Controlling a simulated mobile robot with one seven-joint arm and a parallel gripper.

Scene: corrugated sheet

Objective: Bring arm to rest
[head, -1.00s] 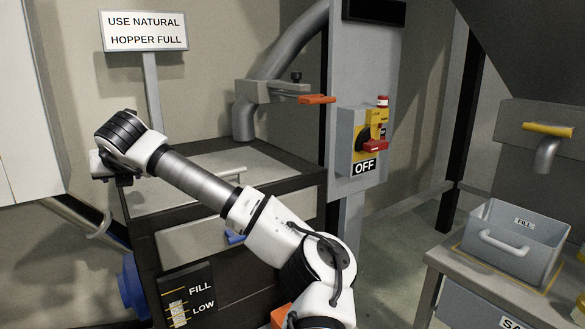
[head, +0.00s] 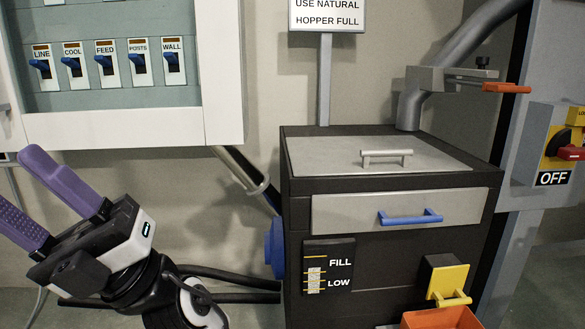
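My gripper (head: 48,202) is at the lower left of the head view, with two purple fingers pointing up and to the left. The fingers stand apart with a clear gap and nothing between them. My arm is folded low, with its wrist near the bottom edge; the rest of it is out of frame. The gripper is in front of the wall below the switch panel (head: 120,130) and left of the dark hopper cabinet (head: 385,260), apart from both in the picture.
The cabinet has a grey lid with a handle (head: 386,155), a blue-handled drawer (head: 345,209) and a FILL/LOW gauge (head: 328,268). An orange bin (head: 440,318) sits at its foot. A switch box marked OFF (head: 556,150) is at right. A slanted pipe (head: 245,178) runs behind the gripper.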

